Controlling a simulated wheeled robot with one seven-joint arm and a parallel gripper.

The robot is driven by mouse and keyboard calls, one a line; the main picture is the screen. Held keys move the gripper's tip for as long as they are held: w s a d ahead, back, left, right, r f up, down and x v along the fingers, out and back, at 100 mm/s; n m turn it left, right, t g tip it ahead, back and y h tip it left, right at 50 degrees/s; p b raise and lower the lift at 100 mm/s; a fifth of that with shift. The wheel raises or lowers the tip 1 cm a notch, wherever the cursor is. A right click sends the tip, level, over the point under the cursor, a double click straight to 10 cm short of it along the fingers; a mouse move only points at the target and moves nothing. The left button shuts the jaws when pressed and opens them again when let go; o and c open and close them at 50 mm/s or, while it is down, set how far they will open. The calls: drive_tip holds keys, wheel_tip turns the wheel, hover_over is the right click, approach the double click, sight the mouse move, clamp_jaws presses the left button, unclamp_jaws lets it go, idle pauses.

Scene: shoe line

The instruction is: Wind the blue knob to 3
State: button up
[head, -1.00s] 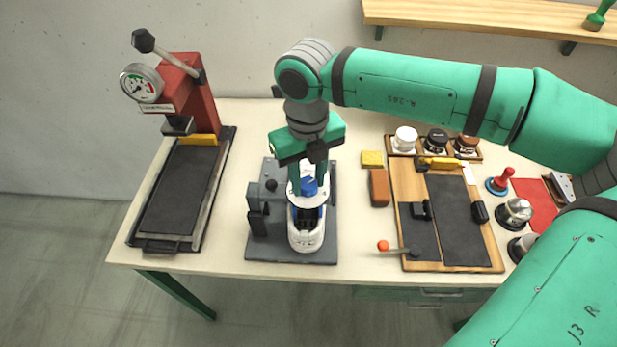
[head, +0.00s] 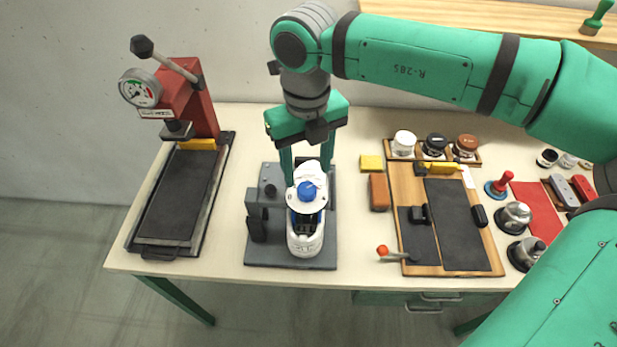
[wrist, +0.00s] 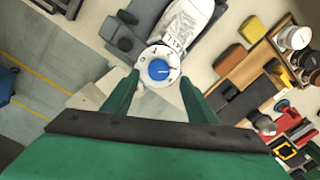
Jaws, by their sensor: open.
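The blue knob (head: 307,190) stands on a round white dial plate (head: 293,206), above a white shoe (head: 304,242) on a grey fixture. In the wrist view, the knob (wrist: 158,69) has a small red mark toward its right side. The numerals 1 and 2 show on the dial plate (wrist: 147,60) near the shoe; other markings are too small or hidden to read. My gripper (head: 306,172) is open over the knob. Its fingers stand apart on either side of the knob, as the wrist view shows (wrist: 158,77), with gaps and no clear contact.
A red press (head: 190,100) with a gauge stands at the left of the table. An orange-tipped lever (head: 383,250), brown block (head: 379,191) and wooden board (head: 490,250) lie to the right. Bare tabletop (head: 350,225) separates the fixture from the board.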

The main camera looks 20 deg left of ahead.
sight(307, 188)
drive_tip(key=shift+s+r, duration=0.1)
drive_tip(key=shift+r, duration=2.6)
